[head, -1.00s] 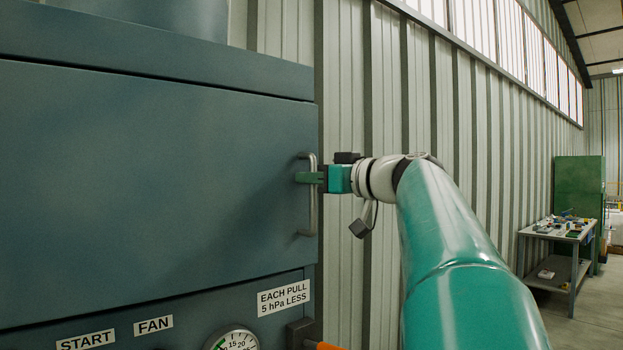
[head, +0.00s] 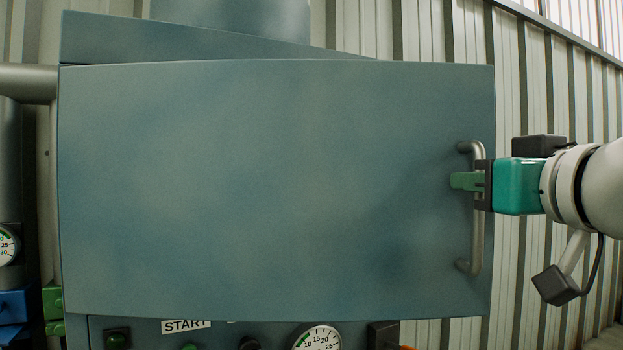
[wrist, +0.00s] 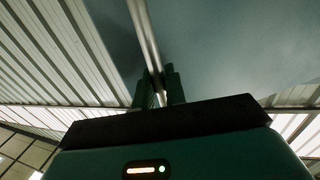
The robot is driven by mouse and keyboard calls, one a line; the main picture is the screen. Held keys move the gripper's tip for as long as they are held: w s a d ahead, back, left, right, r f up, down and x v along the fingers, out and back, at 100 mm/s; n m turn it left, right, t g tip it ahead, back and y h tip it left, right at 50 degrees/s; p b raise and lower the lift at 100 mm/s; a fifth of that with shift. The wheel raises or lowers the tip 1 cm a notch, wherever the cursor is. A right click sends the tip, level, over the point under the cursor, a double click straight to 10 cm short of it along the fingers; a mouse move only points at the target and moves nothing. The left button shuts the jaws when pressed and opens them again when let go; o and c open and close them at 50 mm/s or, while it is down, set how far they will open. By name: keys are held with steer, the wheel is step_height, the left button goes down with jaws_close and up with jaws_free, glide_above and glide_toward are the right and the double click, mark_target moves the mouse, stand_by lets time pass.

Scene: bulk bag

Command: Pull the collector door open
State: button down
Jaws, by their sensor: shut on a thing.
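The collector door (head: 260,190) is a large blue-grey panel filling the middle of the head view. Its right edge stands out from the cabinet (head: 210,38), whose top edge runs back at an angle behind it, so the door is partly swung open. A vertical metal bar handle (head: 477,240) sits near the door's right edge. My green gripper (head: 468,181) is shut on the upper half of the handle, coming from the right. In the wrist view the handle (wrist: 143,35) runs down between the dark fingers (wrist: 158,88). The cabinet's inside is hidden behind the door.
Below the door are a START label (head: 186,326), a dial gauge (head: 317,338) and buttons. At the left are a pipe (head: 28,84), another gauge (head: 6,246) and blue and green parts. A ribbed metal wall (head: 420,30) stands behind.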

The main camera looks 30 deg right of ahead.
steer(key=s+a, duration=0.3)
steer(key=s, duration=0.2)
steer(key=shift+s+a, duration=0.15)
steer(key=shift+a, duration=0.05)
steer(key=c, duration=1.5)
jaws_free()
steer(key=shift+c, duration=0.2)
steer(key=shift+s, duration=0.1)
steer(key=v, duration=1.3)
steer(key=shift+s, duration=0.3)
